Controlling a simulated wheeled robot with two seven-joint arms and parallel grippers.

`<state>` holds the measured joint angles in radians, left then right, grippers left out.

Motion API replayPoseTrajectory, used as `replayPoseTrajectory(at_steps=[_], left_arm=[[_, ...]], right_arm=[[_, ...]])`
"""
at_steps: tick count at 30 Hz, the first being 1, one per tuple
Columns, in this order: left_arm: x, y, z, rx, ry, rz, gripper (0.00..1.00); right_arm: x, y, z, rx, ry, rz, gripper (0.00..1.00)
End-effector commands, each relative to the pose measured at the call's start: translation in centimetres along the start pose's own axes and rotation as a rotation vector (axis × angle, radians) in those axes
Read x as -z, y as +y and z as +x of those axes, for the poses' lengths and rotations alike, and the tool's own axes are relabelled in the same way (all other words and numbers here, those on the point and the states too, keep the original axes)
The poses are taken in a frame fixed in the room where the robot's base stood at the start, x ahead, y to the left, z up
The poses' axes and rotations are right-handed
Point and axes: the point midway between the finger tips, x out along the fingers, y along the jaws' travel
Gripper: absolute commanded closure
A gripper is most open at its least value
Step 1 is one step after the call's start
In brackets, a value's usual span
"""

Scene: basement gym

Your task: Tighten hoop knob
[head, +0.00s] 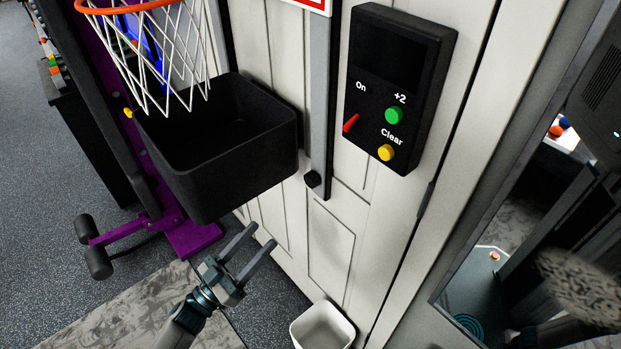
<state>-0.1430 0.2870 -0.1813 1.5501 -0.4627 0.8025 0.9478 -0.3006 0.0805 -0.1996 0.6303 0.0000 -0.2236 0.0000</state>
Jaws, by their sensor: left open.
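A small black knob (312,179) sits at the lower end of a grey upright strip (319,100) on the white panelled door. The orange hoop (125,8) with its white net (165,50) hangs at the top left, over a black bin (225,150). My left gripper (262,236) is below and left of the knob, apart from it. Its two fingers are spread, point up and right, and hold nothing. My right gripper is not in view.
A black scoreboard box (400,85) with a red switch, a green button and a yellow button is on the door, right of the knob. A white bin (322,328) stands below. A purple frame (190,235) is at left. A mirror-like panel is at right.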

Motion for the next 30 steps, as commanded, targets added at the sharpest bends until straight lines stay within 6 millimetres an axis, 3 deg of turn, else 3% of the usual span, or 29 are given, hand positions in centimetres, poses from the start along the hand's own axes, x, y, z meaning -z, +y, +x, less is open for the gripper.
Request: replayPoseTrajectory(at_steps=[17,23,30], left_arm=[[-0.2,0.1,0.5,-0.006,-0.005,-0.006,0.48],[-0.1,0.1,2.5,-0.005,-0.003,-0.006,0.48],[-0.1,0.1,6.5,-0.006,-0.003,-0.006,0.48]], right_arm=[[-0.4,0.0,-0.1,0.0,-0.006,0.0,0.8],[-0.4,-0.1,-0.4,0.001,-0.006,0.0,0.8],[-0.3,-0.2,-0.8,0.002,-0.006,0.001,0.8]])
